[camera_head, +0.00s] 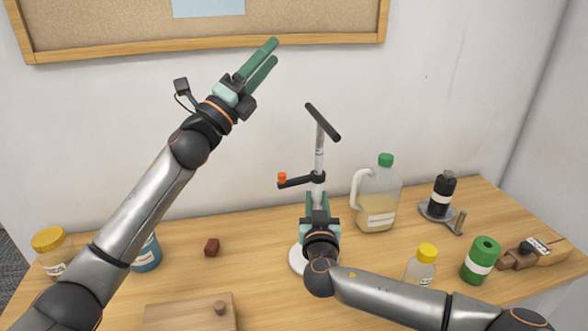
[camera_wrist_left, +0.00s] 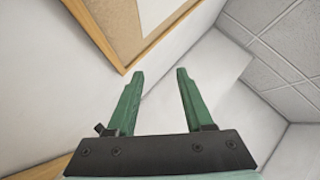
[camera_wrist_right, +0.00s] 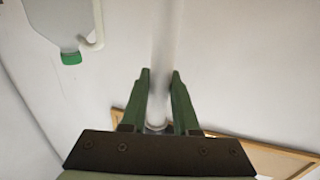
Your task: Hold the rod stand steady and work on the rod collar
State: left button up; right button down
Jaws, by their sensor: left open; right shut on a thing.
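The rod stand stands upright on the table, with a white round base (camera_head: 298,259), a pale rod (camera_head: 319,160) and a dark crossbar (camera_head: 322,122) on top. The rod collar (camera_head: 303,181) is a dark clamp on the rod with an orange-red knob (camera_head: 282,177) at its left end. My right gripper (camera_head: 318,197) is shut on the rod below the collar and hides part of the rod. In the right wrist view the rod (camera_wrist_right: 164,50) runs between the fingers. My left gripper (camera_head: 268,50) is open and empty, raised high at the upper left, apart from the stand. It also shows in the left wrist view (camera_wrist_left: 157,75).
Right of the stand are a jug (camera_head: 378,200), a yellow-capped bottle (camera_head: 421,267), a green cylinder (camera_head: 481,261) and a black bottle (camera_head: 443,195) in a holder. A brown block (camera_head: 212,247) and a wooden box (camera_head: 190,316) lie left. A corkboard (camera_head: 310,22) hangs behind.

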pick_arm(q)
jog(key=a+f+n+t+y, duration=0.2)
jog(key=a+f+n+y, duration=0.4)
jog(key=n, duration=0.5)
jog(key=n+g+h, duration=0.4)
jog(key=n+g, duration=0.5)
jog(key=n, duration=0.2)
send_near(285, 173)
jog(key=x, duration=1.2)
jog(key=shift+w, duration=0.2)
jog(key=shift+d+f, duration=0.1)
jog(key=shift+f, duration=0.05)
grip_shut()
